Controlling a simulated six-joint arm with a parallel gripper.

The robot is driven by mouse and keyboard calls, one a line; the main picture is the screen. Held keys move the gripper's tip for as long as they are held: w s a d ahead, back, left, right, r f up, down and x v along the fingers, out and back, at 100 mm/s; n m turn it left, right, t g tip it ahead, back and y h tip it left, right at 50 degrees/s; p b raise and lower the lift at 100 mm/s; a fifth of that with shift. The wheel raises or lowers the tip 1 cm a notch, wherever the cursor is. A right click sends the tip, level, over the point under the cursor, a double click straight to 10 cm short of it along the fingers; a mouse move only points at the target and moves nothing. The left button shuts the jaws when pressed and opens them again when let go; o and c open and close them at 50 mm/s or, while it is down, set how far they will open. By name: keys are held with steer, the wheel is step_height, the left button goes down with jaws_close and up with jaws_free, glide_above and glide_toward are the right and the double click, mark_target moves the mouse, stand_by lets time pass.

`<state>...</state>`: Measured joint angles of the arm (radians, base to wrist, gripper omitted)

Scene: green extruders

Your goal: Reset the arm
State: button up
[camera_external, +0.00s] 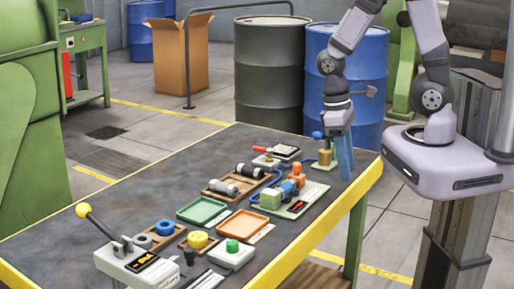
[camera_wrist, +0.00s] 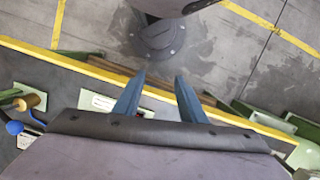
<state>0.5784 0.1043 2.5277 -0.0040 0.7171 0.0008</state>
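My gripper (camera_external: 346,176) hangs from my arm over the far right edge of the dark workbench (camera_external: 150,165), with its blue fingers pointing down. In the wrist view my gripper (camera_wrist: 160,77) shows two blue fingers standing apart with nothing between them. The fingers are beside the yellow bench edge (camera_wrist: 100,75), with the floor beyond it. A blue-knobbed lever device (camera_external: 318,135) stands just left of my gripper in the external view, partly hidden. Its blue knob also shows at the left of the wrist view (camera_wrist: 14,127).
A green tray (camera_external: 203,211) and an orange tray (camera_external: 242,224) lie mid-bench. A yellow-knobbed lever box (camera_external: 125,258) stands at the near left. A block device (camera_external: 290,192) sits nearer my gripper. Blue (camera_external: 365,50) and dark (camera_external: 270,65) drums stand behind. The bench's left side is clear.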

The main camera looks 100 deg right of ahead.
steer(key=w+a+r+n+t, duration=0.1)
steer(key=w+a+r+n, duration=0.1)
steer(key=a, duration=0.3)
steer(key=w+a+r+n+t+h, duration=0.1)
steer(key=w+a+r+n, duration=0.1)
steer(key=w+a+n, duration=0.2)
steer(key=shift+a+r+n, duration=0.25)
steer(key=shift+a+n, duration=0.05)
steer(key=shift+a, duration=0.5)
steer(key=shift+f, duration=0.15)
step_height(320, 180, down, 44)
steer(key=b, duration=4.4)
